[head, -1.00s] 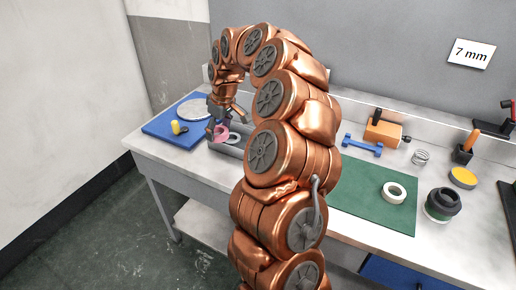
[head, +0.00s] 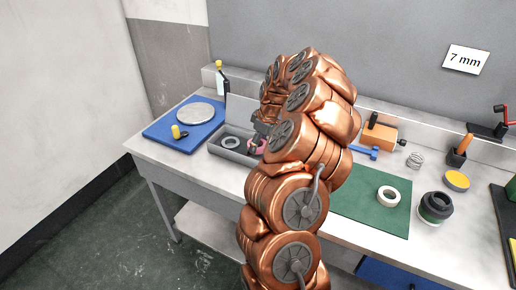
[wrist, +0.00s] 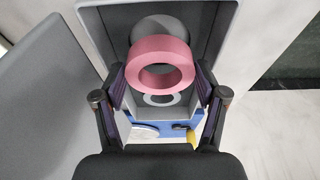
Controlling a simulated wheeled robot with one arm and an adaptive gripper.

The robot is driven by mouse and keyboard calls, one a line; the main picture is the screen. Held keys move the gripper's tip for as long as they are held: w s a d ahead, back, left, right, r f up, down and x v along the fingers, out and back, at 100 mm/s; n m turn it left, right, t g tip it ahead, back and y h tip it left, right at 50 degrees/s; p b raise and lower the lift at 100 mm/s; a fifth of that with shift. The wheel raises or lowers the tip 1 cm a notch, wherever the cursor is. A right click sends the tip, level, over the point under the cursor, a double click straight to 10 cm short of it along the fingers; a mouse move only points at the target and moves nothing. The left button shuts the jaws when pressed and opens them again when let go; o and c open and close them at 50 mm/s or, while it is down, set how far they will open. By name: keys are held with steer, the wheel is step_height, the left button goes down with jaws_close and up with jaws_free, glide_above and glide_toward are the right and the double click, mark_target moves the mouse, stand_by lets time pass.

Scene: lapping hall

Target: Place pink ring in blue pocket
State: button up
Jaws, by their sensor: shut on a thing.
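The pink ring (wrist: 160,48) is held between the two fingers of my gripper (wrist: 160,80) in the wrist view, with its hole facing the camera. In the head view the pink ring (head: 253,144) shows in part beside my arm, at the right part of a grey tray (head: 228,153). In the wrist view the ring appears over a tray compartment; I cannot tell whether it touches the tray. A grey ring (head: 231,142) lies in the tray's left part. My arm hides the tray's right end. I cannot make out a blue pocket.
A blue board (head: 160,133) with a pale disc (head: 195,113) and a yellow-handled tool (head: 177,132) lies left of the tray. A bottle (head: 222,82) stands behind. On the right are a green mat (head: 365,215), a white ring (head: 388,196) and a dark stacked part (head: 436,207).

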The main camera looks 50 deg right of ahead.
mark_target(258, 156)
steer(key=shift+f+p, duration=0.4)
steer(key=shift+f, duration=1.3)
steer(key=shift+f, duration=0.2)
steer(key=o, duration=1.1)
steer(key=shift+c, duration=0.2)
steer(key=shift+r, duration=0.1)
steer(key=shift+r, duration=0.2)
steer(key=b+v, duration=0.2)
steer(key=v, duration=0.9)
steer(key=shift+s+r, duration=0.15)
steer(key=shift+r, duration=0.25)
